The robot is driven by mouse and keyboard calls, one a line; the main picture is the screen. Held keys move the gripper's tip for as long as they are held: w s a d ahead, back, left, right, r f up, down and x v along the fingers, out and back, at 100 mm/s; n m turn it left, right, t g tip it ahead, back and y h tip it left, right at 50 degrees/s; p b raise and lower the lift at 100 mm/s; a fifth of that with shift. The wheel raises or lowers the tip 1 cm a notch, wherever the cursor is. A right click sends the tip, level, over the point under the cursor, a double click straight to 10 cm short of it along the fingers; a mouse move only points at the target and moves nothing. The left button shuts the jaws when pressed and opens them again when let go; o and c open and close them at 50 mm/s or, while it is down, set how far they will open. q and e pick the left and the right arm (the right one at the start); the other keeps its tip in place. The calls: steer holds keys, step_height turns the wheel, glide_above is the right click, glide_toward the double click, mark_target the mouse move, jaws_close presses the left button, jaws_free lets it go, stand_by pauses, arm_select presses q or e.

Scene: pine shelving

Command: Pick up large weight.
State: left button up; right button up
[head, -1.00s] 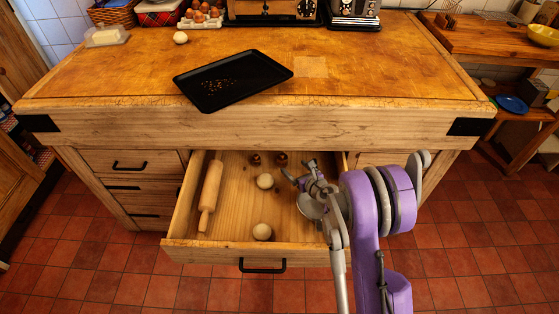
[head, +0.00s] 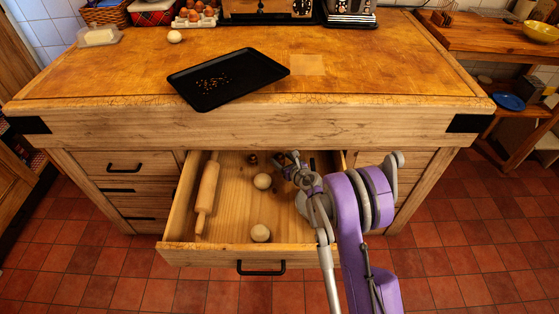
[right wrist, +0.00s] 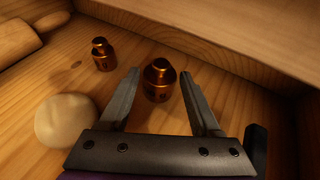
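In the right wrist view the larger copper-coloured weight (right wrist: 159,86) stands upright on the drawer floor, between the two spread fingers of my right gripper (right wrist: 160,76). The fingers show gaps on both sides of it. A smaller copper weight (right wrist: 103,54) stands to the left, outside the fingers. In the head view my right gripper (head: 286,167) is low inside the open drawer at its back; the larger weight is mostly hidden there. The smaller weight (head: 252,159) shows left of the gripper. My left gripper is not in view.
The open drawer (head: 210,247) also holds a rolling pin (head: 207,196) on the left and two pale dough balls (head: 262,181). One ball (right wrist: 67,121) lies close left of my right gripper. The counter above carries a black tray (head: 228,78).

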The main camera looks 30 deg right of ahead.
jaws_close()
stand_by(0.4)
